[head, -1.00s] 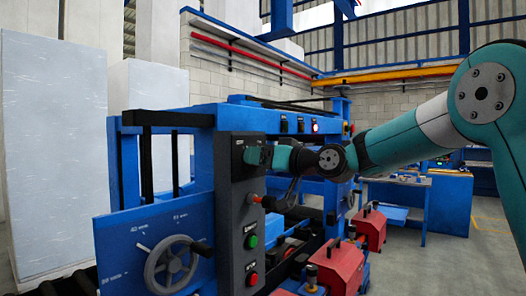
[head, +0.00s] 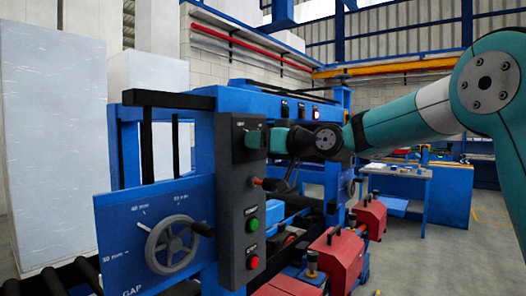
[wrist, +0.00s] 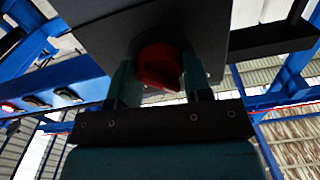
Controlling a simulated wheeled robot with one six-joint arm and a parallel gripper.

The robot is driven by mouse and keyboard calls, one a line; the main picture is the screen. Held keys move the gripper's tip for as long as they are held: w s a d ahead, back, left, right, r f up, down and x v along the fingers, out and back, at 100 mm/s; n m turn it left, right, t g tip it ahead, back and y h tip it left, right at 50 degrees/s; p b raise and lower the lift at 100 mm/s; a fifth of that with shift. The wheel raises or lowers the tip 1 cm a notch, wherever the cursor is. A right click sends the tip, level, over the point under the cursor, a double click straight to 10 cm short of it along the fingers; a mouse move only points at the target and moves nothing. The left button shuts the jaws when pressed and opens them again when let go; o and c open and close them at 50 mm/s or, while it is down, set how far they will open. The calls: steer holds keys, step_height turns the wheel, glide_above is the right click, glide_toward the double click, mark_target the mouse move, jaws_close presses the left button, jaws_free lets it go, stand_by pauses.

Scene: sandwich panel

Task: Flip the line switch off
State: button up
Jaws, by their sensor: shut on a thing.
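A dark grey control panel (head: 240,215) stands on the blue machine. A red knob (wrist: 160,64) sits on its upper part and shows in the wrist view. My gripper (wrist: 158,76) has one finger on each side of the knob and is shut on it. In the head view my gripper (head: 257,138) is at the top of the panel and hides the knob. The panel's labels are too small to read.
A handwheel (head: 172,244) on a blue gap plate is left of the panel. Red clamp-like units (head: 338,260) stand low at the right. A blue workbench (head: 425,190) is behind. Grey floor at the right is open.

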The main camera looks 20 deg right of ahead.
steer(key=shift+f+n+b, duration=0.2)
steer(key=shift+n+b, duration=0.4)
steer(key=shift+b, duration=0.1)
steer(key=shift+r, duration=0.2)
steer(key=o, duration=0.9)
steer(key=shift+s+d, duration=0.1)
steer(key=shift+d, duration=0.1)
steer(key=b+v, duration=0.5)
steer(key=v, duration=1.2)
